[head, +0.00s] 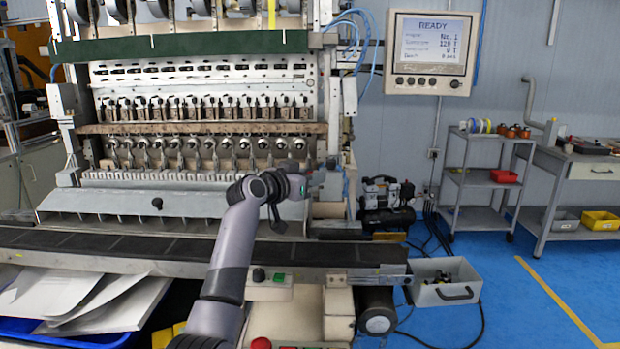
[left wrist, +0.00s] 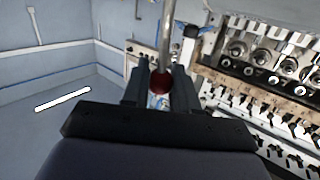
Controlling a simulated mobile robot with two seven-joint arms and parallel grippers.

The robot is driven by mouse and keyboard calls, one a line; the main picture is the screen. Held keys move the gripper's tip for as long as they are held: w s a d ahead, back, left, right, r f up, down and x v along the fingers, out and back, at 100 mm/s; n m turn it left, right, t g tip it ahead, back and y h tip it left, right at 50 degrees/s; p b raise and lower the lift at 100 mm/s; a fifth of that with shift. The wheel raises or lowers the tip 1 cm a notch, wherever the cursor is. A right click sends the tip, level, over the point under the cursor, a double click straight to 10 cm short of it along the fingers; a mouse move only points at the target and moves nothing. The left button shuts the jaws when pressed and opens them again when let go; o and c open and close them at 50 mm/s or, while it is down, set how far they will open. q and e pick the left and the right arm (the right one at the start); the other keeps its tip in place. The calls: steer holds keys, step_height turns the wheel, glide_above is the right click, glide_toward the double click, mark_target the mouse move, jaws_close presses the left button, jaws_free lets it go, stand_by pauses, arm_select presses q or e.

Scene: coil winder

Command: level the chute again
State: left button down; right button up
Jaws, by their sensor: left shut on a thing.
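The chute (head: 130,203) is a pale grey metal plate along the winder's front. My left gripper (head: 308,184) is at the right end of the machine, past the chute's right part. In the left wrist view its fingers (left wrist: 160,88) are shut on a dark red ball knob (left wrist: 160,81) at the end of a metal rod (left wrist: 168,40). The knob is hidden in the head view. My right gripper is not in view.
The dark conveyor belt (head: 110,243) runs below the chute. A control panel (head: 432,53) reading READY hangs at the upper right. A grey bin (head: 446,284) sits at the belt's right end. A compressor (head: 386,203) stands behind; blue floor is free at right.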

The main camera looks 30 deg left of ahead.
arm_select(q)
steer(key=shift+a+r, duration=0.15)
steer(key=shift+r, duration=0.05)
steer(key=c, duration=0.9)
jaws_free()
steer(key=shift+w+f, duration=0.1)
steer(key=shift+f, duration=0.05)
steer(key=s, duration=0.7)
steer(key=shift+a+r+b, duration=0.2)
steer(key=shift+r+b, duration=0.2)
steer(key=shift+b, duration=0.05)
steer(key=shift+s, duration=0.15)
